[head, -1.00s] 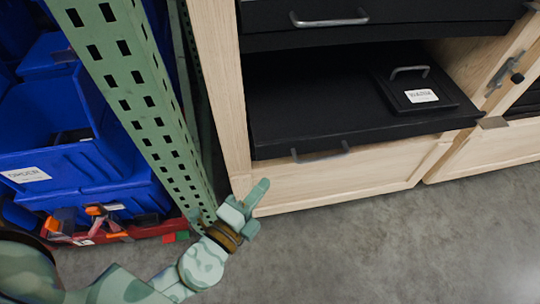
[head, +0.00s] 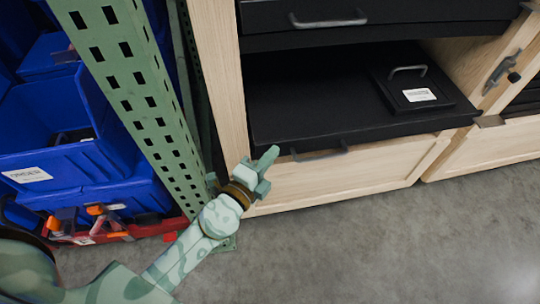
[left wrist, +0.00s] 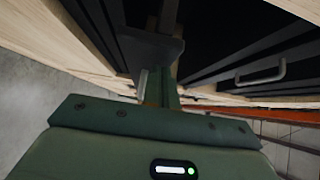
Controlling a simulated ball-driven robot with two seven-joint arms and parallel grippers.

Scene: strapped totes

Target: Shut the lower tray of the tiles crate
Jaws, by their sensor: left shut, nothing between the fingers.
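The wooden crate (head: 370,182) holds black trays. Its lower tray (head: 330,112) is pulled out, with a grey bar handle (head: 320,154) on its front edge. A black lidded piece with a handle and a white label (head: 420,94) sits on its right part. The upper tray (head: 390,14) is above, with its own handle. My left gripper (head: 268,162) is shut and empty, close to the lower tray's front left corner; I cannot tell if it touches. In the left wrist view the left gripper (left wrist: 160,85) points toward dark tray edges. My right gripper is out of view.
A green perforated rack post (head: 140,95) stands just left of the crate, close to my left arm. Blue bins (head: 75,170) and a red tray of clamps (head: 110,232) are behind it. A metal latch (head: 503,68) is on the crate's right post. The concrete floor in front is clear.

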